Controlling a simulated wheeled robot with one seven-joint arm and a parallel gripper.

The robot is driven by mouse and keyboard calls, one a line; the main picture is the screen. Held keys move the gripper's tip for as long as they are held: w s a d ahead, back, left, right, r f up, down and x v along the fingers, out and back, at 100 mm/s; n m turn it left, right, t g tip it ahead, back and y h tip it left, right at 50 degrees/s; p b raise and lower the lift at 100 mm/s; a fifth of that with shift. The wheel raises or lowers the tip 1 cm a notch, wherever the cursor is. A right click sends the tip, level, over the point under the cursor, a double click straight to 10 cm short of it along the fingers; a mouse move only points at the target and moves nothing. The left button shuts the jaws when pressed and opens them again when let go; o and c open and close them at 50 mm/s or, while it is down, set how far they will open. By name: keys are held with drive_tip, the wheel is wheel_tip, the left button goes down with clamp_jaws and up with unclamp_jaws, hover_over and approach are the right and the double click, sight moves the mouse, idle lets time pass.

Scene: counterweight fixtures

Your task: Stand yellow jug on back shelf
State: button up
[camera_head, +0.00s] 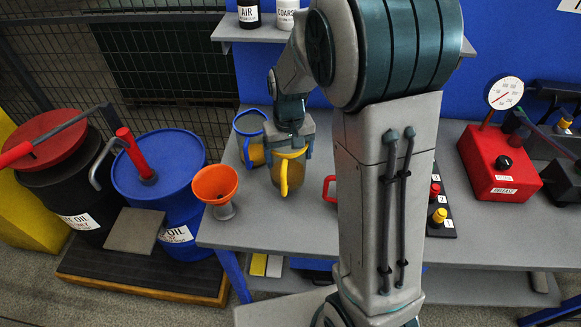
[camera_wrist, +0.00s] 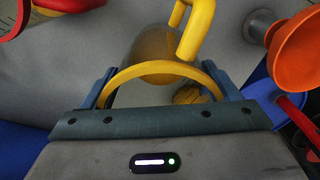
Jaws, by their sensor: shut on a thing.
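The yellow jug (camera_head: 284,178) has a clear body, a yellow rim and a yellow handle. It is upright at the bench, right of the blue jug; I cannot tell whether its base touches the bench top. My gripper (camera_head: 290,152) points down over it and is shut on its top. In the wrist view, the fingers of my gripper (camera_wrist: 166,88) lie on opposite sides of the jug's rim (camera_wrist: 160,70), with the handle (camera_wrist: 197,28) beyond. The back shelf (camera_head: 262,33) is a grey ledge on the blue panel, above the bench; my arm hides its middle.
The shelf's left end holds an AIR bottle (camera_head: 249,13) and a white container (camera_head: 286,13). A blue-rimmed jug (camera_head: 250,124) and an orange funnel (camera_head: 214,184) stand left of the yellow jug. A red-handled item (camera_head: 327,188) is partly behind my arm. A red gauge box (camera_head: 497,160) stands right.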

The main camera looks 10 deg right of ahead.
sight(289, 169)
drive_tip(key=shift+d+f+p, duration=0.1)
drive_tip(key=shift+f+p, duration=0.2)
drive_tip(key=shift+f, duration=2.35)
drive_tip(key=shift+f, duration=0.1)
drive_tip(key=o, duration=1.1)
